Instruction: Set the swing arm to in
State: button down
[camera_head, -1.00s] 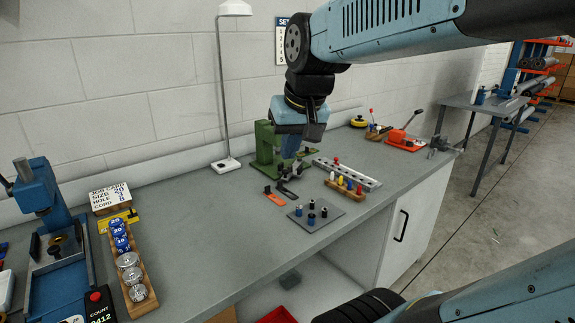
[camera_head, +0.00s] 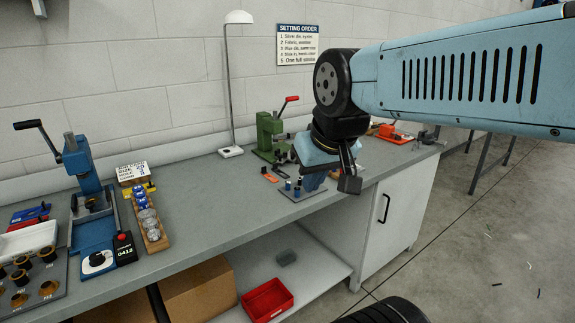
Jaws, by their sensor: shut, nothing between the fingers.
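A blue press (camera_head: 88,180) stands at the left of the bench, with a black-gripped lever (camera_head: 38,132) reaching out to its upper left. A dark part (camera_head: 97,203) sits at the middle of the press over its blue base. I cannot tell for sure which part is the swing arm. A green press (camera_head: 268,135) with a red-gripped lever (camera_head: 289,100) stands farther back by the wall. My gripper (camera_head: 349,184) is shut and empty near the bench's front edge, right of and nearer than the green press. It partly hides the things behind it.
A wooden rack (camera_head: 151,228) of blue and clear round pieces stands right of the blue press. A counter box (camera_head: 125,248), a dark tray of dies (camera_head: 35,290) and a lamp (camera_head: 231,151) are also on the bench. The middle of the bench top (camera_head: 205,200) is clear.

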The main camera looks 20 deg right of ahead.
aim_at(286, 156)
jog(key=k, duration=0.55)
jog(key=z, duration=0.5)
jog(key=i, duration=1.7)
jog(key=u, duration=0.55)
